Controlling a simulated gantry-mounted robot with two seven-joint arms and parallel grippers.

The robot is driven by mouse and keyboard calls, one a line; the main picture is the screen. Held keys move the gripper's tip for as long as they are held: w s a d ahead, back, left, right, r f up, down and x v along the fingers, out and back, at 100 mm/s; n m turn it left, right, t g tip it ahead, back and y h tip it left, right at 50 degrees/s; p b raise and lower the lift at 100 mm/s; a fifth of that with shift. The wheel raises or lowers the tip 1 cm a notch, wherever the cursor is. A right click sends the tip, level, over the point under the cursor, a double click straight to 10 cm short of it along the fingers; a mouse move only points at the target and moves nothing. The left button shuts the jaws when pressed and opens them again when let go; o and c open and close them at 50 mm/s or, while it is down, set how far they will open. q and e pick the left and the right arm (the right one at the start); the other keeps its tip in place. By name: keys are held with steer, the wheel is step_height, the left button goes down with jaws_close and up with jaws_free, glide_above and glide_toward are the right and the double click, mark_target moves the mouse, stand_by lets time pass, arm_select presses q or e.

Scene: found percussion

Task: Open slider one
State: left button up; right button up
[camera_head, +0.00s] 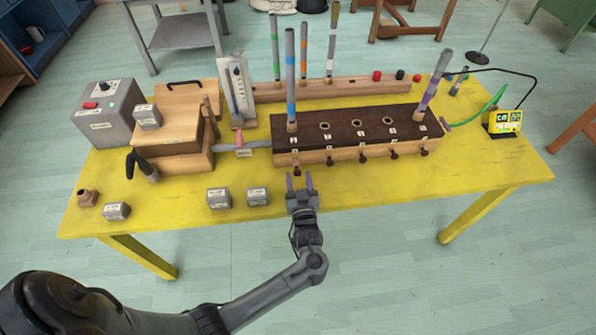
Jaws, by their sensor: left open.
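A long wooden box (357,156) with a dark top stands on the yellow table and has a row of small dark slider knobs along its front. The leftmost knob, which I take for slider one (297,171), sits near the box's front left corner. My left gripper (299,181) is open and empty in front of that knob, its two fingers pointing toward the box, one on either side of the knob in the picture. I cannot tell whether they touch it. How far each slider is pulled out is too small to tell. My right gripper is not in view.
Upright tubes, one a blue-banded tube (291,80), stand in the box. Small grey blocks (218,198) lie left of my gripper. A wooden bellows-like box (170,130) and a grey unit (108,112) stand left. The yellow table's (400,190) front right is clear.

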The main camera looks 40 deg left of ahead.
arm_select(q)
steer(key=shift+w+a, duration=0.45)
steer(key=shift+a, duration=0.05)
steer(key=shift+d, duration=0.1)
jaws_close()
